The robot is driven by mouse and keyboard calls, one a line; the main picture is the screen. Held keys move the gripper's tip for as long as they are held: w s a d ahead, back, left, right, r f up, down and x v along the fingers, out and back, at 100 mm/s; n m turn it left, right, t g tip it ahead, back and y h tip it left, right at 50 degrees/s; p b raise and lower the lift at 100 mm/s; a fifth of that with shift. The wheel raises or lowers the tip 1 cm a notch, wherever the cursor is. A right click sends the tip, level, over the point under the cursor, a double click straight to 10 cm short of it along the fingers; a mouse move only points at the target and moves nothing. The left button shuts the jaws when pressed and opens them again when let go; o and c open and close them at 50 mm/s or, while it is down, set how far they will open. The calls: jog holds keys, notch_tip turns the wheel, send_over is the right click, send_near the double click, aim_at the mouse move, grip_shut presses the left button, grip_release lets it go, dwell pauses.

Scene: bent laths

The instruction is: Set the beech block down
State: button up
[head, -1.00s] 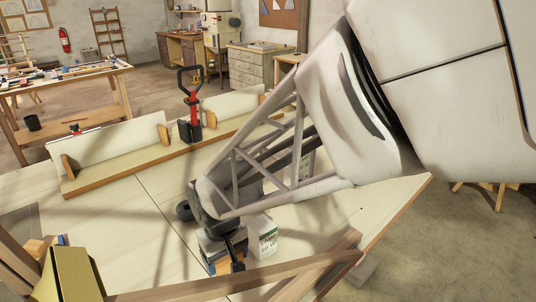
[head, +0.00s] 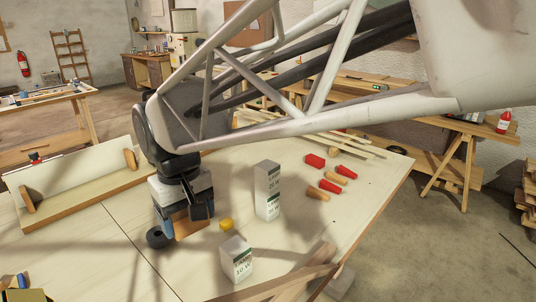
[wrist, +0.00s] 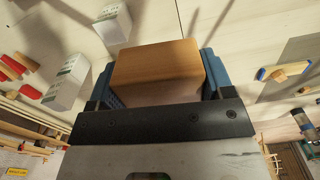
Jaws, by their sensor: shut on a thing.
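The beech block (wrist: 157,62) is a plain warm-brown wooden block. In the wrist view it sits between the blue fingers of my gripper (wrist: 158,84), which is shut on it from both sides. In the head view my gripper (head: 184,214) points down over the left-middle of the pale worktable (head: 120,212). The block (head: 187,226) shows as a brown face low between the fingers, partly hidden by them. I cannot tell whether its underside touches the tabletop.
A black roll (head: 157,238) lies close at the gripper's left front, and a yellow thing (head: 226,224) at its right. Two white lamp boxes, one nearer (head: 237,260) and one taller (head: 267,190), stand to the right. Table front-left looks bare.

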jog(key=w+d+r+m, duration=0.15)
jog(key=w+d, duration=0.25)
jog(key=w, duration=0.8)
jog(key=w+d+m, duration=0.2)
jog(key=w+d, duration=0.3)
jog(key=w, duration=0.8)
jog(key=w+d+f+m, duration=0.2)
jog(key=w+d+m, duration=0.2)
jog(key=w+d, duration=1.7)
jog(key=f, duration=1.5)
jog(key=d+f, duration=0.1)
jog(key=f, duration=0.6)
jog(key=shift+s+f, duration=0.3)
jog(key=shift+s, duration=0.1)
jog(key=shift+w, duration=0.15)
jog(key=shift+w+f, duration=0.25)
jog(key=shift+w, duration=2.35)
jog(key=shift+w+f, duration=0.25)
jog(key=shift+w, duration=2.4)
jog(key=shift+w+f, duration=0.25)
jog(key=shift+w, duration=2.35)
jog(key=shift+f, duration=0.15)
